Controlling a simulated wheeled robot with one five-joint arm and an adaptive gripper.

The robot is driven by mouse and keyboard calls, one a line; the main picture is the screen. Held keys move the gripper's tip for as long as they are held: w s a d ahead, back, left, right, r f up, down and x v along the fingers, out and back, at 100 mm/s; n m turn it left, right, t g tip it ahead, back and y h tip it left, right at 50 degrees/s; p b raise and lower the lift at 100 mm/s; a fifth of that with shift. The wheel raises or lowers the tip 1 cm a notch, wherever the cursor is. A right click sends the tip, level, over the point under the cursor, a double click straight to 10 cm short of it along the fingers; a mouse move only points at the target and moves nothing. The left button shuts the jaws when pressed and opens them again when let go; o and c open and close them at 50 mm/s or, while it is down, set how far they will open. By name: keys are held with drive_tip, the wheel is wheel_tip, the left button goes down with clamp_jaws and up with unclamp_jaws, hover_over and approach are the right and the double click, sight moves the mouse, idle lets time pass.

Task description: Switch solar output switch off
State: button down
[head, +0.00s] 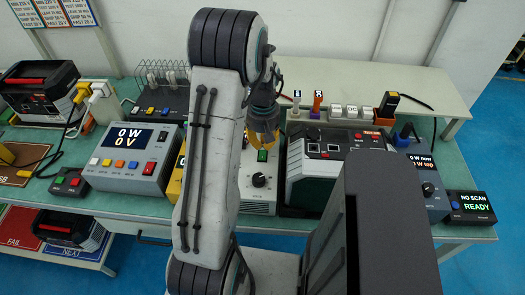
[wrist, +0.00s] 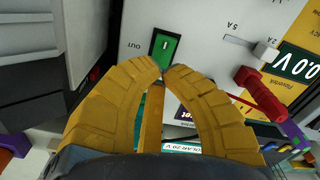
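The solar output switch is a green rocker marked "I" under my gripper, beside the word OUT in the wrist view (wrist: 162,47); it also shows in the head view (head: 262,156). It sits on the pale panel of a supply box (head: 259,205) with a black knob. A "SOLAR 20 V" label (wrist: 182,147) shows partly behind my fingers. My gripper (wrist: 165,70) has yellow fingers with tips together, holding nothing visible. The tips are just beside the switch's lower edge; I cannot tell whether they touch it. In the head view my gripper (head: 263,140) is just above the switch.
A meter reading 0.0 V (wrist: 300,64) and a red lead (wrist: 262,97) lie right of the switch in the wrist view. A grey supply (head: 132,158) reading 0 W, 0 V stands left on the bench. A dark-topped unit (head: 335,150) stands close on the right.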

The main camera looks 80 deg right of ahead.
sight(263, 152)
drive_tip(key=shift+r+p, duration=1.3)
drive_tip(key=shift+r, duration=0.85)
